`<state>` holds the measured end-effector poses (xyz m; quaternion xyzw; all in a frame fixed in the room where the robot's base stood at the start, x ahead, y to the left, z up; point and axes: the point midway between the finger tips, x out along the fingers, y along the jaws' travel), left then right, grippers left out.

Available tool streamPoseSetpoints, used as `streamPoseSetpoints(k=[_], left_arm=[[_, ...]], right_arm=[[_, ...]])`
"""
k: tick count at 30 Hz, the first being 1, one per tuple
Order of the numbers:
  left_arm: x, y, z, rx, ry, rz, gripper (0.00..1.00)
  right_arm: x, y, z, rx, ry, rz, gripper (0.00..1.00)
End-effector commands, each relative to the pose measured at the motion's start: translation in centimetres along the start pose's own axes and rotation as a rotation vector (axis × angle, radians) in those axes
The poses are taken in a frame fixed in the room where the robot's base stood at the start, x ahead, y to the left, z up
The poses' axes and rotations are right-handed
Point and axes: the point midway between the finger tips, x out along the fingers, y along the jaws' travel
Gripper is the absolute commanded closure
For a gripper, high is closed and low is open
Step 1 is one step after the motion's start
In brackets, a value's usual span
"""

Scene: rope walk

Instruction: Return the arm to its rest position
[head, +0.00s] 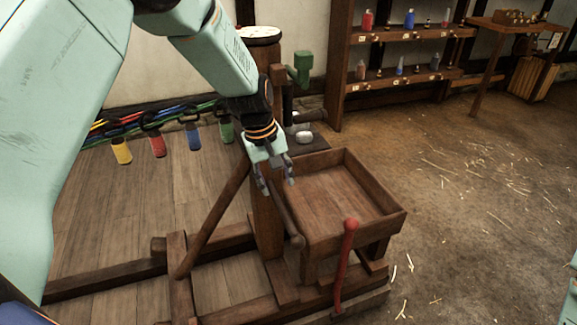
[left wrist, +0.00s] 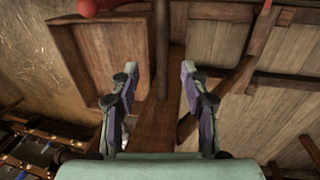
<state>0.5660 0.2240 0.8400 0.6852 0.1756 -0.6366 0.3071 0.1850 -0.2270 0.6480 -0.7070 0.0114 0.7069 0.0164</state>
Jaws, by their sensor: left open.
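My left arm (head: 205,60) comes in from the upper left of the head view. Its gripper (head: 275,184) hangs open and empty in front of the wooden post (head: 266,215), beside the left edge of the wooden tray (head: 330,195). In the left wrist view the two fingers of this gripper (left wrist: 155,85) are spread apart with nothing between them. A dark wooden bar (left wrist: 162,45) shows beyond them. My right gripper is not in view.
A red-handled lever (head: 347,255) stands at the tray's front. Several coloured bobbins, one of them yellow (head: 121,151), hang on ropes at left. A shelf (head: 400,80) and a small table (head: 515,28) stand at the back. The floor at right is clear apart from straw.

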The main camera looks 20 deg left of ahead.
Motion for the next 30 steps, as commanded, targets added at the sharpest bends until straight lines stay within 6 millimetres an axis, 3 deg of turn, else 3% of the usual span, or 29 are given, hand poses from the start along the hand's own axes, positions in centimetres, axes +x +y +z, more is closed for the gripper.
streamPoseSetpoints(k=[5, 9, 13, 16, 20, 23, 30], left_arm=[[0.0, 0.1, -0.2, 0.017, 0.009, 0.005, 0.54], [0.3, 0.7, -1.9, 0.088, 0.11, 0.042, 0.54], [1.9, -0.5, -2.1, 0.192, 0.22, 0.052, 0.54], [4.2, -2.5, -0.8, 0.276, 0.271, 0.036, 0.54], [7.6, -6.3, 2.5, 0.387, 0.301, 0.001, 0.54], [10.0, -9.7, 6.1, 0.473, 0.298, -0.028, 0.54], [13.2, -18.2, 16.5, 0.629, 0.206, -0.088, 0.54]], right_arm=[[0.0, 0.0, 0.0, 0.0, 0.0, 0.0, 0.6], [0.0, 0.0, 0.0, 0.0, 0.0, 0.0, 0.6], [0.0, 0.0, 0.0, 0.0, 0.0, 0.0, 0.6], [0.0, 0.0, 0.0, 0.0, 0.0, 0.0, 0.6], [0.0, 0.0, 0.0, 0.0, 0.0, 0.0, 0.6], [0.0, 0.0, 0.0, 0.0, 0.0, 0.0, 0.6], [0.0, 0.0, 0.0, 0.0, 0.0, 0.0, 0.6]])
